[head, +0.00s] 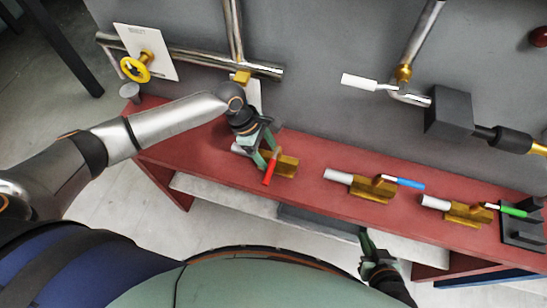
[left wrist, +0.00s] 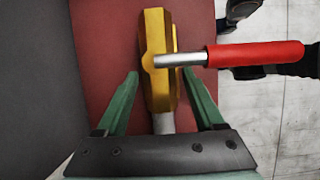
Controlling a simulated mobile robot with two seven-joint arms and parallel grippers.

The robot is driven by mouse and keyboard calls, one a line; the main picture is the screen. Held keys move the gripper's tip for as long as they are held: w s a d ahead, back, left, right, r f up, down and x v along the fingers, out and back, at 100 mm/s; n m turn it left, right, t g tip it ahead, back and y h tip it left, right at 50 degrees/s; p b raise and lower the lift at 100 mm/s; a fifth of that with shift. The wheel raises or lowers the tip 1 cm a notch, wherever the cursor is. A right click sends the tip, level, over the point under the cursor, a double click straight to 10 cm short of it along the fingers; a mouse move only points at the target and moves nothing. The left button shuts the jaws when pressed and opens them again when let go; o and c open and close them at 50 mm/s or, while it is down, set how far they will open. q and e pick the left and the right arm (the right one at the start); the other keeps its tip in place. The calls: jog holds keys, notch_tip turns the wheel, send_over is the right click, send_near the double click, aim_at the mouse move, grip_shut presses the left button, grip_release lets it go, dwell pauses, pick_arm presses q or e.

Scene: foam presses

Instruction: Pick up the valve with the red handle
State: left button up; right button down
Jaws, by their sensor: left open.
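The valve with the red handle lies on the red bench; its brass body (head: 287,166) and red lever (head: 270,172) show in the head view, partly covered by my left gripper (head: 265,153). In the left wrist view the brass body (left wrist: 156,50) stands upright in the picture, with the red lever (left wrist: 255,55) pointing right. My left gripper (left wrist: 161,74) is open, one finger on each side of the valve's lower part, with gaps visible. My right gripper (head: 366,238) hangs in front of the bench, away from the valve; its finger opening is unclear.
Similar valves with a blue lever (head: 410,183) and a green lever (head: 513,211) lie farther right on the red bench (head: 318,195). Behind stands a grey wall with pipes, a yellow handwheel (head: 136,68) and a white-handled lever (head: 359,82). Bare bench separates the valves.

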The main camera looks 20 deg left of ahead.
pick_arm(q)
jog(key=shift+c, duration=0.2)
grip_shut()
jog(key=shift+r, duration=0.1)
